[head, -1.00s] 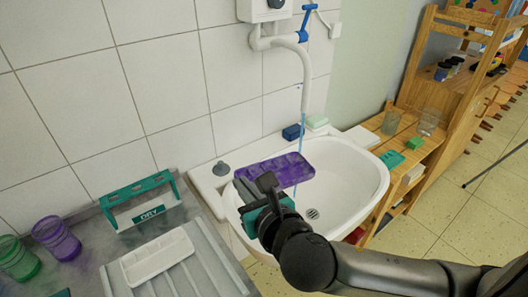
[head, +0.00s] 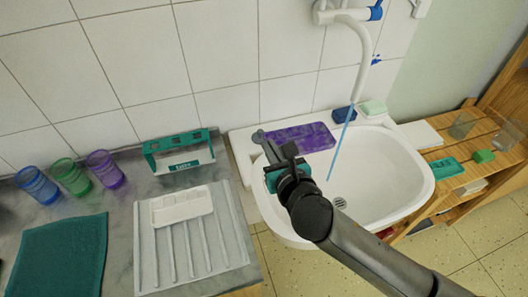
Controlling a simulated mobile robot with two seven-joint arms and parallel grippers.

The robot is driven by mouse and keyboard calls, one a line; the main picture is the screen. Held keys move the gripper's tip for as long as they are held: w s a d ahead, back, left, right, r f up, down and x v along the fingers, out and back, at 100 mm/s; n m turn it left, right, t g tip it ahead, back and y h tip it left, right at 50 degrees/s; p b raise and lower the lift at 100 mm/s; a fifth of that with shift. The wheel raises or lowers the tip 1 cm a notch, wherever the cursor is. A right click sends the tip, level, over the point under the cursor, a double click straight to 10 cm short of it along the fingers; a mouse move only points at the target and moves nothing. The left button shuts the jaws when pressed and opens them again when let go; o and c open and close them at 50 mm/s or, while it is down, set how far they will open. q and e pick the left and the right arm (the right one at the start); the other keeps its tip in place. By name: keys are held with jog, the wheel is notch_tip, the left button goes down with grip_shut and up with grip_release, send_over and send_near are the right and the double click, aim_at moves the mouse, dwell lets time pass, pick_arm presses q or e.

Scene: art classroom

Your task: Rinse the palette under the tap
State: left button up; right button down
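The palette (head: 306,139) is purple with shallow wells and lies level-looking over the back left part of the white sink (head: 400,185). My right gripper (head: 276,152) is at its left front edge, with its fingers on that edge, and appears shut on it. The gripper hides part of that edge. The white tap (head: 361,75) has a blue handle (head: 376,13). A thin blue water stream (head: 337,157) runs from its spout into the basin, just right of the palette. My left gripper is not in view.
A white tray (head: 182,207) lies on the ribbed drainboard (head: 205,255) beside a teal rack marked DRY (head: 180,150). Coloured cups (head: 70,175) and a teal cloth (head: 60,255) are further left. A blue sponge (head: 343,114) and green soap (head: 373,107) sit on the sink's back rim.

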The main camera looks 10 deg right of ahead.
aim_at(306, 132)
jog(key=w+d+b, duration=0.1)
jog(key=d, duration=0.1)
jog(key=w+d+f+b, duration=0.1)
jog(key=d, duration=0.1)
jog(key=w+d+b, duration=0.1)
jog(key=w+d, duration=0.1)
jog(key=shift+d+f+b, duration=0.3)
jog(key=shift+b, duration=0.05)
jog(key=shift+w+d, duration=0.25)
jog(key=shift+d, duration=0.1)
jog(key=shift+w+d+f+p, duration=0.2)
jog(key=shift+w+d, duration=0.2)
jog(key=shift+d, duration=0.25)
jog(key=shift+w+d+f+p, duration=0.1)
jog(key=shift+w+d+p, duration=0.1)
jog(key=shift+w+d, duration=0.3)
jog(key=shift+s+d, duration=0.15)
jog(key=shift+s, duration=0.15)
jog(key=shift+s+d+p, duration=0.25)
jog(key=shift+s+p, duration=0.1)
jog(key=shift+s, duration=0.05)
jog(key=shift+w+a, duration=0.1)
jog(key=shift+w, duration=0.1)
jog(key=shift+w+a+p, duration=0.25)
jog(key=shift+w+p, duration=0.05)
jog(key=shift+w, duration=0.05)
jog(key=shift+s+d, duration=0.1)
jog(key=shift+s, duration=0.05)
